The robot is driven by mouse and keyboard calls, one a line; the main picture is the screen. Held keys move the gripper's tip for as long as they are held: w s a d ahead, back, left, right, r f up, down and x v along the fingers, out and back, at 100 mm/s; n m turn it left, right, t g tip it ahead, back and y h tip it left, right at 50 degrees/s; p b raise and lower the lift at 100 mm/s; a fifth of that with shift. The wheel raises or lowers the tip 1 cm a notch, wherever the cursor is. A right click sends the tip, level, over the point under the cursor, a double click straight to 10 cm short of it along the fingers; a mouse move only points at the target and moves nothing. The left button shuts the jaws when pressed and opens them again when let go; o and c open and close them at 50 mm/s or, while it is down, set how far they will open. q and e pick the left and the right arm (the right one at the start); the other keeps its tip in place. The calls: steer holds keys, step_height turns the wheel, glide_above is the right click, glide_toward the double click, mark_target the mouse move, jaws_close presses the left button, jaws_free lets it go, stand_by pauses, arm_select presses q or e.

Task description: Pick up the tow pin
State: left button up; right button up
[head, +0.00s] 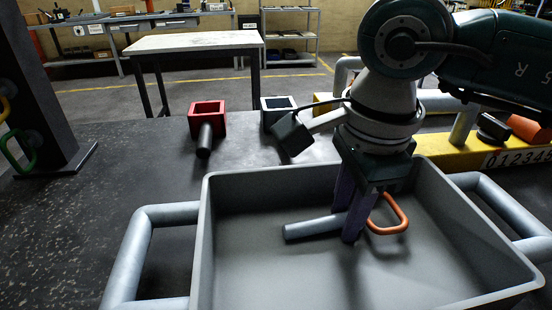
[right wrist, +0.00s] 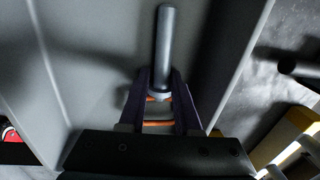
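The tow pin is a grey steel rod (head: 312,227) with an orange loop handle (head: 403,216). It lies level inside the grey tray (head: 205,240), the rod end to the left and the loop to the right. My right gripper (head: 352,228) points down into the tray, its purple fingers on either side of the pin near the handle. In the right wrist view the rod (right wrist: 165,50) runs out between the fingertips, with orange parts showing between the fingers. Whether the fingers press on it is unclear. My left gripper is not in view.
The tray has high walls and pipe handles (head: 128,258) on both sides. A yellow beam (head: 440,143) lies at right.

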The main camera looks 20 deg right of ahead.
jaws_close()
stand_by(1.4)
